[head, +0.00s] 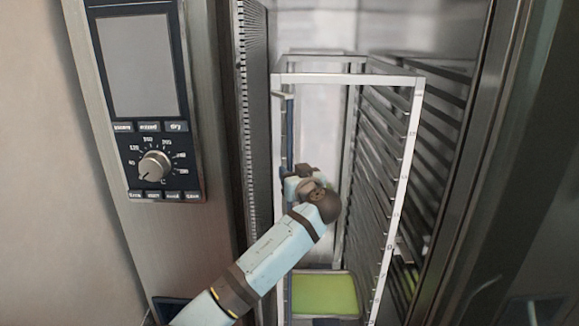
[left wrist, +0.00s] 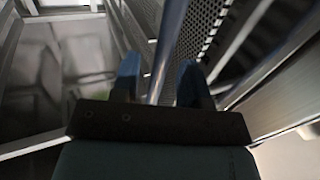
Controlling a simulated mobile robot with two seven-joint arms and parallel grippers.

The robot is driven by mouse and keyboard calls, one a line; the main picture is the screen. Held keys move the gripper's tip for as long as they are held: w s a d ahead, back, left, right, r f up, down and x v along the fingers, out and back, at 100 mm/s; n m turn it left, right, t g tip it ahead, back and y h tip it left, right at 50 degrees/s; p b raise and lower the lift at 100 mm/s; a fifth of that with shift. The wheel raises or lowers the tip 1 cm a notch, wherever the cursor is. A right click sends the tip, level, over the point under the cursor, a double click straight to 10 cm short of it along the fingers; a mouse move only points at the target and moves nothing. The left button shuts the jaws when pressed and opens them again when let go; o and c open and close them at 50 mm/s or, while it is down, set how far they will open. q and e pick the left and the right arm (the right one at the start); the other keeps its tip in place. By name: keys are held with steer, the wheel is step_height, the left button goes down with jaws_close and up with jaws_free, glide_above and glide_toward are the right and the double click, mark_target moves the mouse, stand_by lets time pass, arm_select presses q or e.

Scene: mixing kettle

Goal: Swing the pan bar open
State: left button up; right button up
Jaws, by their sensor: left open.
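The pan bar (head: 289,135) is a thin upright blue-grey bar at the left front of the tall rack (head: 350,79). It runs close along the rack's left front post. My left gripper (head: 290,178) is at the bar's height range, inside the oven opening, its fingers partly hidden by my own wrist. In the left wrist view, the bar (left wrist: 171,40) runs between the two blue fingertips of my left gripper (left wrist: 160,72), with gaps at both sides. The gripper is open around the bar. The bar's lower part is hidden behind my arm. My right gripper is not in view.
The rack has several side rails and a green pan (head: 325,294) at its bottom. A control panel with a knob (head: 154,165) is on the left, beside a perforated wall (head: 256,120). A dark door edge (head: 480,170) stands on the right.

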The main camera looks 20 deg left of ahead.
arm_select(q)
steer(key=shift+x, duration=0.95)
steer(key=shift+c, duration=0.2)
jaws_close()
